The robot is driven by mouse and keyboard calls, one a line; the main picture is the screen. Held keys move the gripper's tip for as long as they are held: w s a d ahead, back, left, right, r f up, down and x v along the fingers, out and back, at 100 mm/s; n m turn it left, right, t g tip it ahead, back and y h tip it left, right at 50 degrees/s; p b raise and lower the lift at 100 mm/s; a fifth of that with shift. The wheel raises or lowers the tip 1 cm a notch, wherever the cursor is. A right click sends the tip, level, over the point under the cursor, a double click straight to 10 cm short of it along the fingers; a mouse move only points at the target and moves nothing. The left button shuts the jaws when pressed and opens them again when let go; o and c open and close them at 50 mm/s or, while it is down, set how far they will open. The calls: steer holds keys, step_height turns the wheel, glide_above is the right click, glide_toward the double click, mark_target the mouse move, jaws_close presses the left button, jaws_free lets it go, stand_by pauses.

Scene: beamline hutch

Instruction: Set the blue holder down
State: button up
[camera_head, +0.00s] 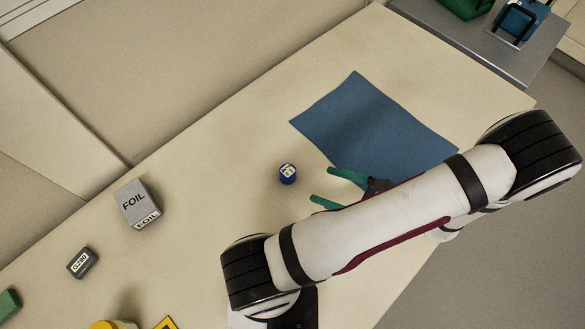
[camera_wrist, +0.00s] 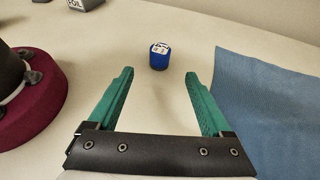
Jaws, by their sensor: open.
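The blue holder (camera_head: 287,174) is a small blue cylinder with a white label on top. It stands upright on the cream table, left of the blue mat. It also shows in the wrist view (camera_wrist: 159,56), ahead of my gripper and roughly centred between the fingers. My gripper (camera_head: 320,187) has two green fingers, spread wide and empty. In the wrist view the fingertips (camera_wrist: 160,72) stop short of the holder, with no contact visible. Part of my gripper is hidden behind my arm in the head view.
A blue mat (camera_head: 374,124) lies right of the holder. A grey FOIL box (camera_head: 137,203), a small dark labelled block (camera_head: 82,262) and a green block (camera_head: 8,304) are to the left. Yellow items lie at the bottom. A grey side surface (camera_head: 490,45) holds green and blue cases. The table around the holder is clear.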

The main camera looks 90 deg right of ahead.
mark_target(289, 171)
step_height(289, 171, up, 7)
steer(key=g+y, duration=0.2)
steer(key=g, duration=0.2)
steer(key=x, duration=1.5)
steer(key=shift+w+d+f, duration=0.1)
steer(key=shift+w+f, duration=0.05)
steer(key=shift+w, duration=0.15)
jaws_close()
